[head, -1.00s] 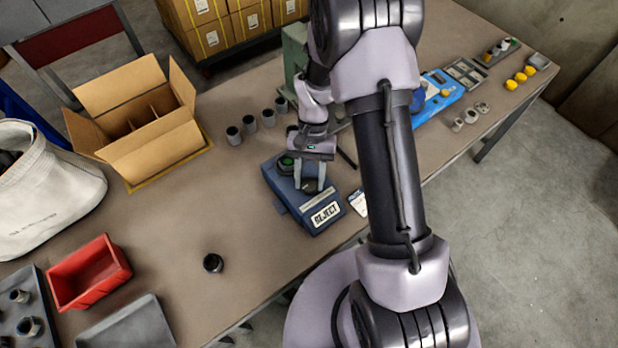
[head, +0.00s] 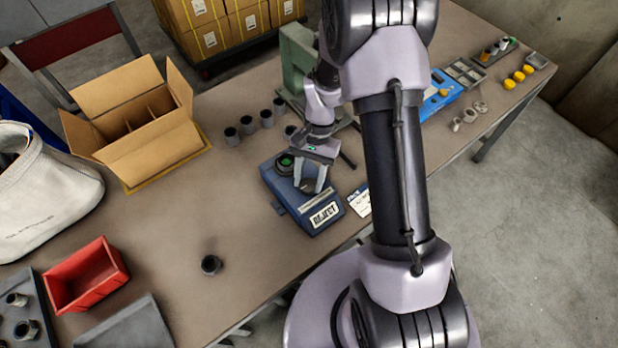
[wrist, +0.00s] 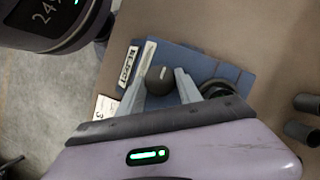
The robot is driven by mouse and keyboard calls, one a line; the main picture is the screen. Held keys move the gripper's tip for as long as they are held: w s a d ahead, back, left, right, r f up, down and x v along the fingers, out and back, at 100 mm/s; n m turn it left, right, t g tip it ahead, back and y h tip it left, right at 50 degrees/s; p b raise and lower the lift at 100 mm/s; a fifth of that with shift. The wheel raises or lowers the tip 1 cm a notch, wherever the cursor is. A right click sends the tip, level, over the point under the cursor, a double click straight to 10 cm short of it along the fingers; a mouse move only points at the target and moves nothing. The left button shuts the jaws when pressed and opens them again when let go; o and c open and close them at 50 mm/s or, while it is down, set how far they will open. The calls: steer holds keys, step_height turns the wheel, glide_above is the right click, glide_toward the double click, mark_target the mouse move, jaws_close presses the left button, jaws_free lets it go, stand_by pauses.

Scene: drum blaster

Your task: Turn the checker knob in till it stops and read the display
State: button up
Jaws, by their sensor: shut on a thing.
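The blue checker (head: 285,193) stands on the table. A white panel (head: 325,214) on its front reads REJECT, and the panel also shows in the wrist view (wrist: 127,66). My gripper (head: 309,184) points down over the checker. In the wrist view its two fingers (wrist: 160,82) stand on either side of the dark round knob (wrist: 160,79) and are shut on it. The knob has a pale mark near its top. A dark round socket with a green part (head: 285,163) sits beside the knob on the checker.
An open cardboard box (head: 153,150), a red bin (head: 86,277) and a grey tray (head: 125,325) are at left. A white card (head: 360,201) lies beside the checker.

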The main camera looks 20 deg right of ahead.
steer(key=shift+s, duration=0.1)
stand_by(0.4)
steer(key=o, duration=1.3)
steer(key=shift+o, duration=0.2)
steer(key=p+v, duration=0.5)
steer(key=v, duration=1.2)
steer(key=shift+r+p, duration=0.15)
steer(key=shift+p, duration=0.25)
